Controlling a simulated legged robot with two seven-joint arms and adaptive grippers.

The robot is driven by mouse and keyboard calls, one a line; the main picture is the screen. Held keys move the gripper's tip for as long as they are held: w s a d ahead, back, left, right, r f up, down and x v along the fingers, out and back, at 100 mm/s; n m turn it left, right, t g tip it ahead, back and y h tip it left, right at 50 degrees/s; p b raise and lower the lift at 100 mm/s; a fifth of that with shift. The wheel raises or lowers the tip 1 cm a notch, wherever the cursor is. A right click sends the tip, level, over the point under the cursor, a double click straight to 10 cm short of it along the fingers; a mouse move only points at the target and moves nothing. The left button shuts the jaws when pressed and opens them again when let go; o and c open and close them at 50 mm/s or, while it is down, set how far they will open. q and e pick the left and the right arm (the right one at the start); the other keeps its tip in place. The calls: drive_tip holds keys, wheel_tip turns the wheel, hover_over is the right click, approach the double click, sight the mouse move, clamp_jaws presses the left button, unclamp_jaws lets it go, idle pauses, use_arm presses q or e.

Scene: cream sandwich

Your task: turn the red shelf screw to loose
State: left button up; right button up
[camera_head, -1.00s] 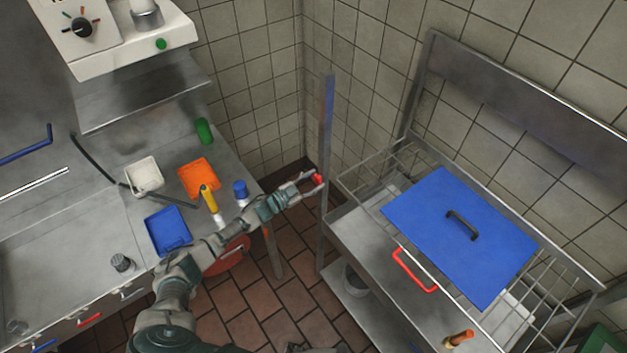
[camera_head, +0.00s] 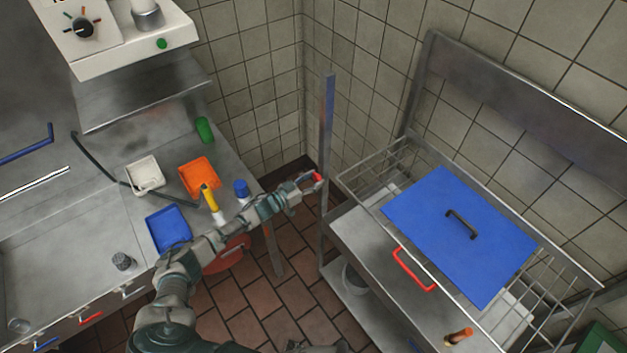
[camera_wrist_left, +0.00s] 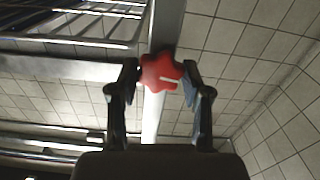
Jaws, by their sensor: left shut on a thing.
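The red shelf screw (camera_head: 318,177) is a small lobed knob on the upright metal post (camera_head: 326,135) at the shelf's left corner. The fingers hide part of the screw in the head view. My right gripper is not in view.
The metal shelf (camera_head: 360,240) carries a blue board (camera_head: 420,210) with a dark handle. A red handle (camera_head: 413,270) is on its front. The counter at left holds an orange tray (camera_head: 190,185), a blue tray (camera_head: 168,230) and bottles. Open floor lies between.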

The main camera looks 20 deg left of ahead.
use_arm(q)
drive_tip(key=shift+s+f, duration=0.15)
drive_tip(key=shift+f, duration=0.35)
drive_tip(key=o, duration=1)
drive_tip(key=shift+o, duration=0.9)
drive_tip(key=shift+w+a+r, duration=0.1)
drive_tip(key=shift+w+r, duration=0.05)
drive_tip(key=shift+w, duration=0.05)
drive_tip(key=shift+s+a, duration=0.2)
drive_tip(key=v, duration=1.1)
drive_tip(key=shift+a, duration=0.25)
drive_tip(key=shift+s+d, duration=0.1)
